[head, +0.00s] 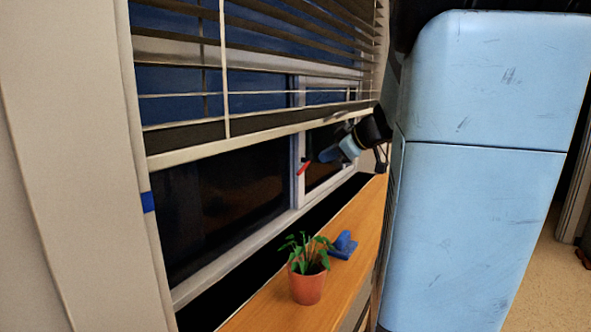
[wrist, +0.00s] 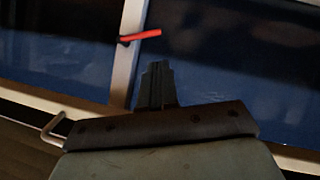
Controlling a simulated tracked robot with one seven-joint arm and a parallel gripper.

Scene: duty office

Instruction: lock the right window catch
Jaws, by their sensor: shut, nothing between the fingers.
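The red window catch (head: 303,167) is on the white upright between the window panes. In the wrist view the red catch (wrist: 140,36) lies nearly level, its left end at the upright and its free end pointing right over the dark glass, tilted slightly up. My gripper (head: 325,157) reaches in from the right, below the blind and close to the right of the catch. In the wrist view my gripper (wrist: 157,65) has its fingers together and empty, just below the catch, with a small gap in the picture. Whether they touch it in depth is unclear.
A slatted blind (head: 290,125) hangs over the upper window. A potted plant (head: 307,286) and a blue object (head: 344,245) stand on the wooden sill (head: 365,225). A blue patch (head: 148,201) marks the left frame.

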